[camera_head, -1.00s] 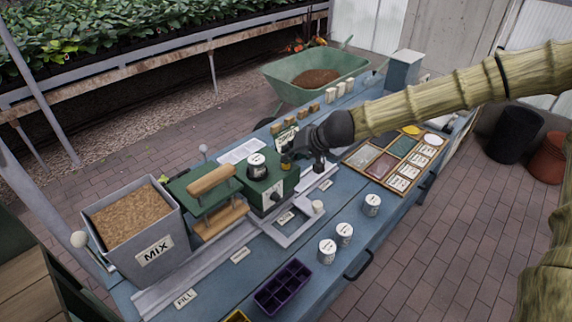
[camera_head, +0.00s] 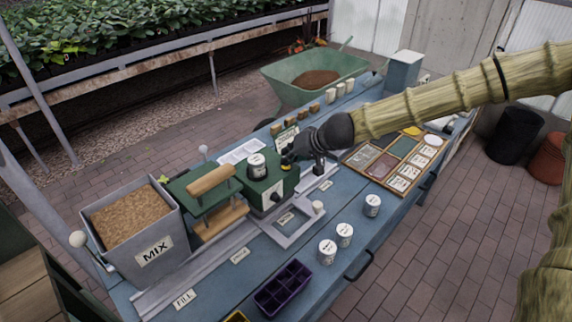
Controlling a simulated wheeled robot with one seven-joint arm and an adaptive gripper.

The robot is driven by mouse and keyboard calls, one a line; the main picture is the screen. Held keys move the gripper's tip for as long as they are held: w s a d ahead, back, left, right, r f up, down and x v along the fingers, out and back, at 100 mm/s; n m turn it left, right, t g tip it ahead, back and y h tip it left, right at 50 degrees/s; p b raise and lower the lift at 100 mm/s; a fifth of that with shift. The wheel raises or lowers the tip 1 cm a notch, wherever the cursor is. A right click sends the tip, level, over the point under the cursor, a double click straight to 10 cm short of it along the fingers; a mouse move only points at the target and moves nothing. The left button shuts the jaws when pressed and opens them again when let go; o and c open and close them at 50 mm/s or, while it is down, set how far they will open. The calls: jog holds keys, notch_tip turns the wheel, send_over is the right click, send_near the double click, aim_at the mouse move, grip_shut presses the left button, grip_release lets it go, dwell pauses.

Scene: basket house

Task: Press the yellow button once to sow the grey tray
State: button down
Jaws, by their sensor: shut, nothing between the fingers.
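My gripper (camera_head: 293,160) is shut and empty, at the top right of the green machine (camera_head: 268,190) in the head view. Its fingertips are low, right by a small yellowish spot, which seems to be the yellow button (camera_head: 286,160). The gripper partly covers it, and I cannot tell whether they touch. A grey, flat, tray-like piece (camera_head: 290,235) lies on the bench in front of the machine; I cannot tell whether it is the grey tray or a fixed frame. A pale tray (camera_head: 242,151) stands behind the machine.
A MIX bin (camera_head: 160,252) and wooden-handled press (camera_head: 212,182) stand left. A purple cell tray (camera_head: 283,288) and several white cups (camera_head: 344,235) are at the front. A compartment box (camera_head: 390,160) lies right of my gripper. A wheelbarrow (camera_head: 312,80) stands behind.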

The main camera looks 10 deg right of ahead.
jog(key=shift+r, duration=0.1)
jog(key=shift+r+p, duration=0.9)
jog(key=shift+p, duration=0.15)
jog(key=shift+r+p, duration=2.3)
jog(key=shift+r, duration=0.2)
